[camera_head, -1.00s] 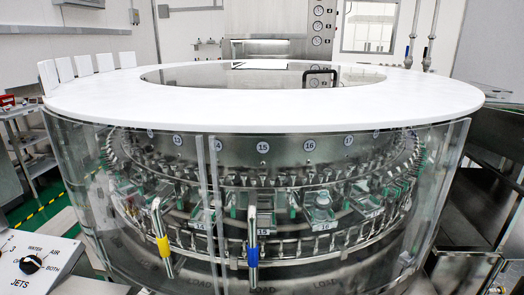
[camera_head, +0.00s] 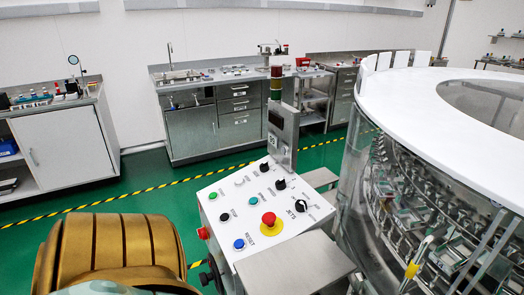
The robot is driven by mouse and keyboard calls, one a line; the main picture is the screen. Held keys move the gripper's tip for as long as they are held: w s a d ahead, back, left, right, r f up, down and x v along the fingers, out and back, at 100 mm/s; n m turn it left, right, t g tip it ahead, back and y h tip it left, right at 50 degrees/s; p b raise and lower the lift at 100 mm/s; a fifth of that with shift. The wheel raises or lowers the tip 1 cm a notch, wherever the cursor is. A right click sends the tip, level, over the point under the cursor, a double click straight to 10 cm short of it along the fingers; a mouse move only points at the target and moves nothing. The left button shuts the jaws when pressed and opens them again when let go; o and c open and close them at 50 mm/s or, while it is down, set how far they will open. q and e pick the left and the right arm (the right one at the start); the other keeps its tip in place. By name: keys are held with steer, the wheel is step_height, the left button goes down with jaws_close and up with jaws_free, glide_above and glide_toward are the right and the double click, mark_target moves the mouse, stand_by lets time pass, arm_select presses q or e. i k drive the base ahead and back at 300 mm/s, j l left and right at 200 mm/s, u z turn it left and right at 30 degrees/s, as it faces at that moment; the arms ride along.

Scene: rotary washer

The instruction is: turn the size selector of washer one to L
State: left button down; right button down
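The washer's control panel (camera_head: 240,205) is a white sloped box in the middle of the view, left of the round washer (camera_head: 470,105). It carries several black selector knobs: one at the back (camera_head: 264,167), one at the middle right (camera_head: 280,184) and one beside the word JETS (camera_head: 301,206). The labels around the knobs are too small to read, so I cannot tell which one is the size selector or where it points. A red emergency stop button (camera_head: 269,219) sits on a yellow disc near the front. Neither gripper shows; only a bronze part of my arm is at lower left.
A signal light and small display post (camera_head: 282,135) stand behind the panel. A flat metal surface (camera_head: 295,266) is in front of it. Steel cabinets (camera_head: 215,120) and a white cabinet (camera_head: 65,145) stand farther back. Green floor with yellow-black tape (camera_head: 165,185) lies between.

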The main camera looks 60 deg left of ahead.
mark_target(264, 167)
steer(key=u, duration=1.9)
